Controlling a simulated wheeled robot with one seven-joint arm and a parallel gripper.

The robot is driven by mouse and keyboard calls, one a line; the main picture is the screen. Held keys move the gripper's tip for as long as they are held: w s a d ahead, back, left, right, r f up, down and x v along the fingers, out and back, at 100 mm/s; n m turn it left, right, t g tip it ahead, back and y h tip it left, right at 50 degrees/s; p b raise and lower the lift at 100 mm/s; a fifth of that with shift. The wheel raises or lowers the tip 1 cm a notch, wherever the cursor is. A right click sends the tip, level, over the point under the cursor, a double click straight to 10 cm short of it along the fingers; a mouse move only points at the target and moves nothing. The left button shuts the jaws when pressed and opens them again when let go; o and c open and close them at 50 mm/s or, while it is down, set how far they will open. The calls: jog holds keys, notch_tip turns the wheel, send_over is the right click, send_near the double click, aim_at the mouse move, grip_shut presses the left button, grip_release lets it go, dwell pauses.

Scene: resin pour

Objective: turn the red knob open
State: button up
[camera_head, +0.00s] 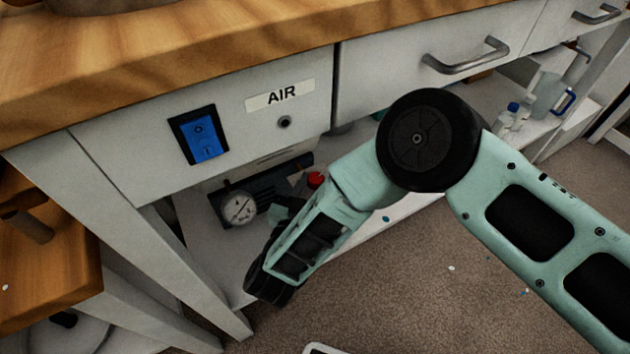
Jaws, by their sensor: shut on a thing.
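The red knob (316,179) shows as a small red patch under the bench, just right of the round gauge and close to the upper edge of my forearm. My gripper (297,190) is at the knob, partly hidden behind my own forearm and wrist. It is shut on the knob, though the fingertips and their contact are too small and dark to make out. How far the knob is turned cannot be seen.
A round gauge (239,207) sits by a dark unit on the lower shelf (205,245). Above are a blue switch (206,142) and an AIR label (281,95). A bench leg (170,270) stands left. Bottles (510,115) stand far right. Open floor (400,290) lies in front.

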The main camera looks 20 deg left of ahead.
jog(key=shift+a+m+h, duration=0.15)
jog(key=shift+m+h, duration=0.45)
jog(key=shift+h, duration=0.7)
jog(key=o, duration=1)
notch_tip(320, 180, up, 10)
jog(key=p, duration=0.4)
